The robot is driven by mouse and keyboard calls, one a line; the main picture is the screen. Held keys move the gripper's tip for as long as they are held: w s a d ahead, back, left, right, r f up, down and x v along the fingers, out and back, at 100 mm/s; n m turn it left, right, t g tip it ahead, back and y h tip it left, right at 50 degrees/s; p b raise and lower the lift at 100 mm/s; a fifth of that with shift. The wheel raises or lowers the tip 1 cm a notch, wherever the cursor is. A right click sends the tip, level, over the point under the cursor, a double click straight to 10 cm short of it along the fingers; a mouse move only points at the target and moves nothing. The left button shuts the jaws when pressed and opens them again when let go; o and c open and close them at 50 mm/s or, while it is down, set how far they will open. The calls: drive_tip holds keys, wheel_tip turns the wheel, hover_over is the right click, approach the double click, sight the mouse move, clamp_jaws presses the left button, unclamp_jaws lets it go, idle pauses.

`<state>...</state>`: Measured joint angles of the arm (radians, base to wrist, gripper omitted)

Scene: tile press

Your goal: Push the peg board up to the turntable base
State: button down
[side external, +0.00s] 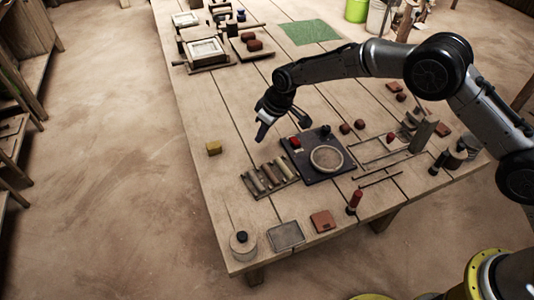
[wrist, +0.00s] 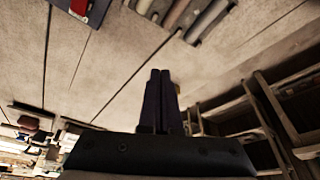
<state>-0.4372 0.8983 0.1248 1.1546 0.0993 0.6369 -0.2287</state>
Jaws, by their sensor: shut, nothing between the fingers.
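The peg board (side external: 268,178) lies on the wooden table, holding several rounded, tool-like pieces side by side. The turntable base (side external: 311,176) is a dark square plate with a round pale disc and a red button, just right of the peg board. A narrow strip of table seems to show between them. My gripper (side external: 261,140) is shut and empty, pointing down above the table behind the peg board, touching neither. In the wrist view my shut fingers (wrist: 160,73) stand in the middle; the peg board (wrist: 185,18) and turntable base (wrist: 98,10) are cut off at the top.
A small yellow block (side external: 214,147) sits left of my gripper near the table's edge. A grey tray (side external: 286,236), a round lidded pot (side external: 243,246) and a reddish tile (side external: 322,221) lie at the front. Presses (side external: 207,54) stand at the far end. Table left of the peg board is clear.

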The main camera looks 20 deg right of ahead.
sight(272, 162)
drive_tip(key=x, duration=0.3)
drive_tip(key=d+x, duration=0.1)
drive_tip(key=x, duration=0.5)
drive_tip(key=shift+w+d+f, duration=0.1)
drive_tip(key=shift+w+f, duration=0.25)
drive_tip(key=shift+w, duration=0.1)
drive_tip(key=shift+s+d, duration=0.55)
drive_tip(key=shift+s, duration=0.25)
drive_tip(key=shift+s+d, duration=0.6)
drive_tip(key=shift+s, duration=0.25)
drive_tip(key=shift+s+d, duration=0.65)
drive_tip(key=shift+s, duration=0.35)
